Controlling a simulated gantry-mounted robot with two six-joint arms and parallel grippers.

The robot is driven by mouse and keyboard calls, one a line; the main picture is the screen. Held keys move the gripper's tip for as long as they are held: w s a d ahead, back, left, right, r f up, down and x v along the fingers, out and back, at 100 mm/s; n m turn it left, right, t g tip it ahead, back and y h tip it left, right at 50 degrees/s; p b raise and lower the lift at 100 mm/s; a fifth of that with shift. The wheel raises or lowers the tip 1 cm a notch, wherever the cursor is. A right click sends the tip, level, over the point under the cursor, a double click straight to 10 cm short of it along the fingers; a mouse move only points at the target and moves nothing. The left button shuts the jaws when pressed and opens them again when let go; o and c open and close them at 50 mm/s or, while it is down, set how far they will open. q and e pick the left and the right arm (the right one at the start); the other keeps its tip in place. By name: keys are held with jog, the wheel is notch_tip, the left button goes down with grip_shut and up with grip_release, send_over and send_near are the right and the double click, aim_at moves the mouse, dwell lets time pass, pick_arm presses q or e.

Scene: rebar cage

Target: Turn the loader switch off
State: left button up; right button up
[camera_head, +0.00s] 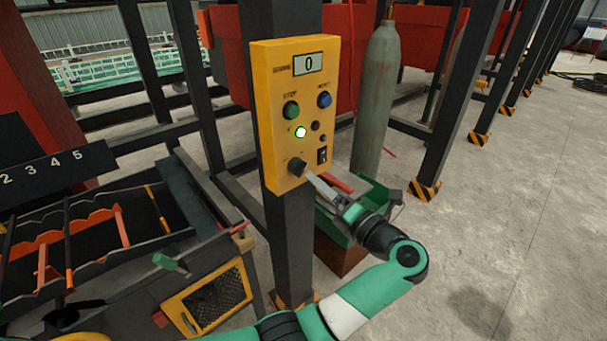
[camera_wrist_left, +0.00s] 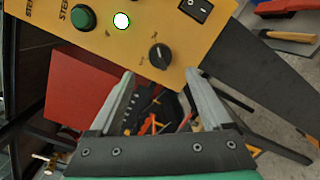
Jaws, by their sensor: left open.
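A yellow control panel (camera_head: 262,110) is fixed to a dark post. It carries a display reading 0, a green button (camera_head: 291,111), a blue button (camera_head: 324,100) and a lit white-green lamp (camera_head: 301,132). A black rotary knob (camera_head: 297,166) is at its lower left, a black rocker switch (camera_head: 323,155) at its lower right. Their small labels are unreadable, so I cannot tell which is the loader switch. My left gripper (camera_head: 310,179) is open and empty near the knob. In the left wrist view, the knob (camera_wrist_left: 160,56) shows between and just beyond the fingertips; contact is unclear.
A grey gas cylinder (camera_head: 377,95) stands behind the panel to the right. A green box (camera_head: 330,222) is below my left gripper. A dark rack with orange bars (camera_head: 122,226) is at the left. The concrete floor at the right is mostly clear.

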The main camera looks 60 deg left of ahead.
aim_at(303, 172)
pick_arm(q)
jog(key=a, duration=0.5)
jog(key=s+a, duration=0.1)
jog(key=a, duration=0.1)
jog(key=shift+a+b, duration=0.3)
jog(key=shift+b, duration=0.05)
grip_shut()
